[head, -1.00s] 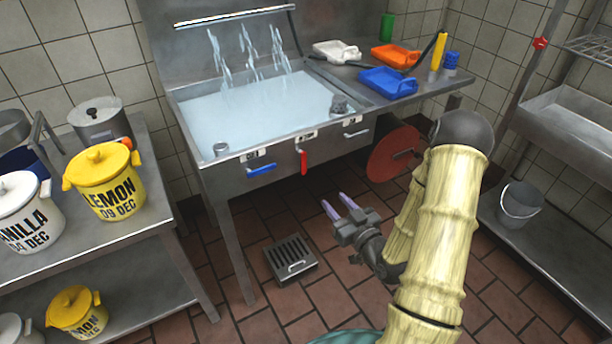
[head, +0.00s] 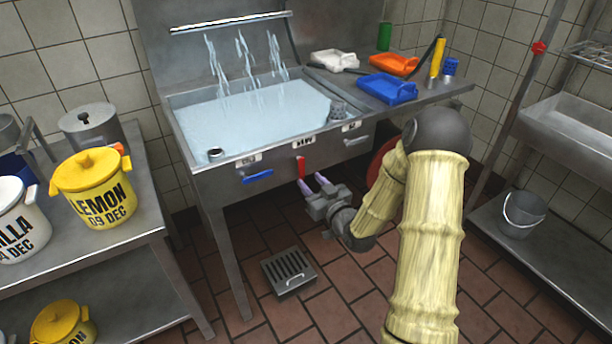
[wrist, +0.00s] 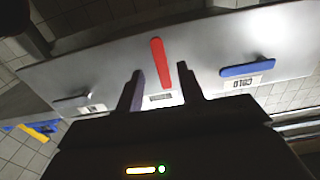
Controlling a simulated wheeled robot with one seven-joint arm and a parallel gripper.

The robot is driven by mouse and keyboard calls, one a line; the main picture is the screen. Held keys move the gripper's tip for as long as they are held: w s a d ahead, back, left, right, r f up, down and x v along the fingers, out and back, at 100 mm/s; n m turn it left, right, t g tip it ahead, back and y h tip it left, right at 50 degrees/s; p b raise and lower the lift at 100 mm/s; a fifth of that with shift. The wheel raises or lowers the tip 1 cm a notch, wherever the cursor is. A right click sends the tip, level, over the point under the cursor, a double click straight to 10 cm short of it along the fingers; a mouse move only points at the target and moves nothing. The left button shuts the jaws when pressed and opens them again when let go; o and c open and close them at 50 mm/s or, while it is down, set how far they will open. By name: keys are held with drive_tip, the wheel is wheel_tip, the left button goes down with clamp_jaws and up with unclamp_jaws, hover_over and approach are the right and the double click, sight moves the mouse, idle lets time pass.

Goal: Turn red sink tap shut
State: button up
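The red tap lever (head: 301,167) points downward on the front panel of the steel sink (head: 205,187). It also shows in the wrist view (wrist: 158,55), upright in the picture. My gripper (head: 313,182) is open and empty, just below and in front of the red lever. In the wrist view its fingertips (wrist: 160,68) stand on either side of the lever's end, with a gap on each side; I cannot tell how far the lever lies between them. Water streams (head: 243,60) fall from the pipe into the full basin (head: 250,112).
A blue lever (head: 257,176) marked COLD lies sideways to the left of the red one, and a grey lever (head: 357,140) to its right. A table with a lemon pot (head: 95,190) stands at left. A drain grate (head: 287,271) lies on the floor. A bucket (head: 522,212) stands at right.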

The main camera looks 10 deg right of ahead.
sight(302, 173)
drive_tip(key=shift+x, duration=2)
drive_tip(key=shift+a, duration=0.15)
clamp_jaws()
